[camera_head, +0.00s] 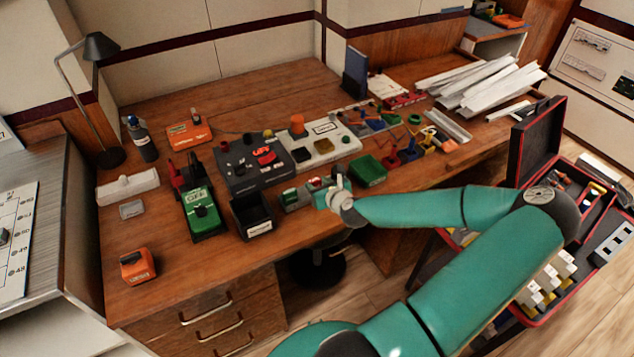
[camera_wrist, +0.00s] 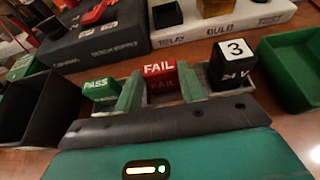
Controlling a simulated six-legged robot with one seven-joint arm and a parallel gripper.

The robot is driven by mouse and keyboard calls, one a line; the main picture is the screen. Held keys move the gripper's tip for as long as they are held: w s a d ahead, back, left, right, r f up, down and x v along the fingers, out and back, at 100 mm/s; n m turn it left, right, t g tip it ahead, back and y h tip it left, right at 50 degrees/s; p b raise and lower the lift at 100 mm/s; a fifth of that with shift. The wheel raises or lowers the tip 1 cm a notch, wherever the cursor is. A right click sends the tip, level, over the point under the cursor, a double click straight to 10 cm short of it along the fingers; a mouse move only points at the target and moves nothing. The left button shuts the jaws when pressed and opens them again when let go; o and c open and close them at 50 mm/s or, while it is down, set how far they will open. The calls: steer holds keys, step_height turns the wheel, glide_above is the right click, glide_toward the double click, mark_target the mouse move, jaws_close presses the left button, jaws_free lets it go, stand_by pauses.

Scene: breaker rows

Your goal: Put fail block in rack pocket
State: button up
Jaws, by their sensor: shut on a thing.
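The red fail block (camera_wrist: 160,70), with FAIL in white on its top and front, is between the two green fingers of my gripper (camera_wrist: 160,92), which is shut on it. The block is upright at the middle of a grey rack (camera_wrist: 206,80). The green PASS block (camera_wrist: 100,88) is at the rack's left end, and a black block marked 3 and 24 V (camera_wrist: 232,64) is at its right. The fail block's lower end is hidden, so I cannot tell how deep it sits. In the head view my gripper (camera_head: 326,192) is at the table's front edge.
A black open bin (camera_head: 252,214) is left of the rack and a green bin (camera_head: 368,170) is right of it. Behind are a dark panel (camera_head: 240,178) and a white bulb test panel (camera_head: 325,156). A green device (camera_head: 203,218) stands farther left.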

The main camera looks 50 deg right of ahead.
steer(key=shift+s+a+r, duration=0.1)
steer(key=shift+a+r, duration=0.05)
steer(key=shift+s, duration=0.15)
steer(key=o, duration=1.1)
steer(key=shift+c, duration=0.2)
steer(key=v, duration=1.2)
